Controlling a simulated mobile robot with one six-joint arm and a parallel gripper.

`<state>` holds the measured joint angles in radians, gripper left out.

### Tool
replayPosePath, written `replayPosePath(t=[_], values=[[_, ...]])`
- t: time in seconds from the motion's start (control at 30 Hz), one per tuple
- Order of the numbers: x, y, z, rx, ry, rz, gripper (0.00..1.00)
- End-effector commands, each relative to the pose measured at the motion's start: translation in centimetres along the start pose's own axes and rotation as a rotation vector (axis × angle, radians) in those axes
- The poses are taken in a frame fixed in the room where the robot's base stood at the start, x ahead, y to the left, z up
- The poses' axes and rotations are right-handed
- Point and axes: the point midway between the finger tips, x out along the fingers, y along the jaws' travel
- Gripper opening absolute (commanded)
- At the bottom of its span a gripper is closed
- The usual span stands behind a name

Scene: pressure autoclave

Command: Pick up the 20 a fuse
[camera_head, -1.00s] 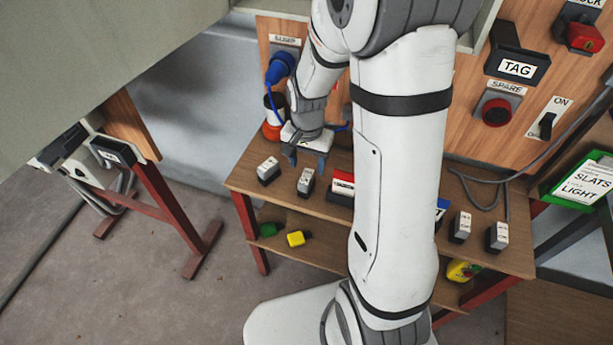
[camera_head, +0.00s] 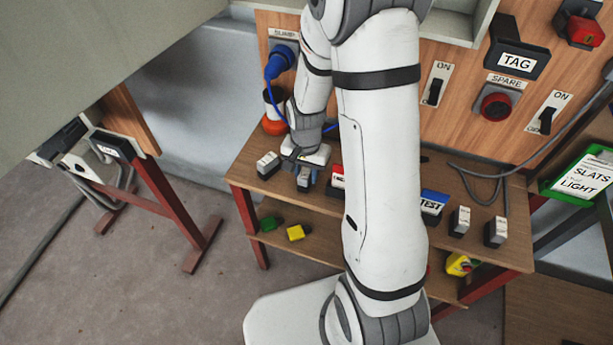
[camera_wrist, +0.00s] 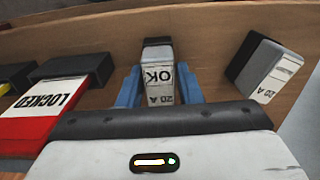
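A grey and white fuse marked "OK" and "20 A" (camera_wrist: 158,75) stands on the wooden table top between the two blue fingers of my gripper (camera_wrist: 159,80). The fingers are open on either side of it, with slim gaps showing near the tips. In the head view my gripper (camera_head: 303,170) is low over this fuse (camera_head: 304,182) and partly covers it. A second fuse marked "20 A" (camera_wrist: 267,70) stands apart to the right in the wrist view; in the head view it (camera_head: 268,165) is left of my gripper.
A red "LOCKED" block (camera_wrist: 38,110) stands left of the fuse in the wrist view. Two more fuses (camera_head: 460,220) (camera_head: 496,231) and a blue "TEST" block (camera_head: 433,202) are on the table's right. Yellow (camera_head: 296,233) and green pieces (camera_head: 268,224) lie on the lower shelf.

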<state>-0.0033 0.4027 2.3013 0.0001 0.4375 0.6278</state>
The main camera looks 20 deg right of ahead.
Motion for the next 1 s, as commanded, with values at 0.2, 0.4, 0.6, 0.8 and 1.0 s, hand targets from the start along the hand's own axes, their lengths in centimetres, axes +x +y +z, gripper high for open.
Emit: replayPosePath(t=[0.2, 0.4, 0.6, 0.8, 1.0], values=[[0.0, 0.0, 0.0, 0.001, 0.0, 0.0, 0.14], [0.0, 0.0, 0.0, 0.001, 0.0, 0.0, 0.05], [-0.5, 0.0, -0.1, 0.001, 0.002, -0.001, 0.05], [-3.7, 0.0, -0.1, 0.002, 0.005, -0.004, 0.05], [-7.6, 0.0, -0.1, 0.002, 0.005, -0.003, 0.05]])
